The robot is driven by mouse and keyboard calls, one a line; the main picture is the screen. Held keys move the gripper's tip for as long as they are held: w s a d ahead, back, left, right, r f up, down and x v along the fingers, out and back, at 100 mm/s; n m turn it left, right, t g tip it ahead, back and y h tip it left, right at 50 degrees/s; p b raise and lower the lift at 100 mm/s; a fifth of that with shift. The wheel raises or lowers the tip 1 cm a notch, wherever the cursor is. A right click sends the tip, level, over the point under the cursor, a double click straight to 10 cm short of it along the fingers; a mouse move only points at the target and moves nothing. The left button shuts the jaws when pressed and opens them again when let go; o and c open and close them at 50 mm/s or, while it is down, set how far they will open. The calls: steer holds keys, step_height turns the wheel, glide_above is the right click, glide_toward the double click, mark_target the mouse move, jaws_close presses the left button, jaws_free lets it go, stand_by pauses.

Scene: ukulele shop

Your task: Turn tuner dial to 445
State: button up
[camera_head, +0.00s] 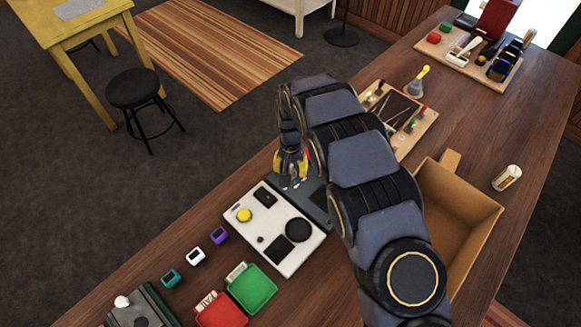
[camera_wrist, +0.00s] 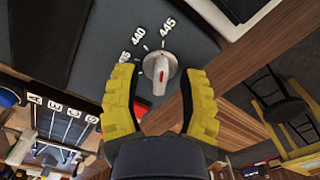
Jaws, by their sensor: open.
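The tuner dial (camera_wrist: 158,68) is a pale knob with a red mark, set on a dark grey panel (camera_wrist: 75,40) in the wrist view. The panel carries the labels 440 (camera_wrist: 138,37) and 445 (camera_wrist: 168,27), plus a partly hidden one at left. The knob's narrow grip points toward the bottom of the picture; I cannot tell which label it indicates. My gripper (camera_wrist: 158,78) is open, its yellow fingers on either side of the dial, with gaps visible. In the head view my gripper (camera_head: 291,176) is over the grey panel (camera_head: 314,202), hiding the dial.
A white device (camera_head: 285,240) with a yellow button stands beside the panel. Green (camera_head: 252,288) and red (camera_head: 222,312) trays and several small clip-on devices lie nearer. A tool board (camera_head: 425,128) is behind my arm, and a cardboard box (camera_head: 470,210) is at right.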

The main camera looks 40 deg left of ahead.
mark_target(292, 168)
step_height(292, 168, up, 12)
stand_by(0.5)
stand_by(0.3)
steer(key=d+r+m, duration=0.1)
steer(key=d+r, duration=0.3)
steer(key=d, duration=0.5)
steer(key=w+d+r+m, duration=0.1)
steer(key=d+r+m, duration=0.1)
steer(key=d+r, duration=0.5)
steer(key=d+r+m, duration=0.1)
steer(key=d+r, duration=0.1)
steer(key=d, duration=0.9)
steer(key=s+d+r+m+g, duration=0.1)
steer(key=s+d+r+m, duration=0.1)
steer(key=s+d, duration=1.1)
steer(key=s, duration=0.5)
steer(key=shift+s+d+g, duration=0.2)
steer(key=shift+d+g, duration=0.2)
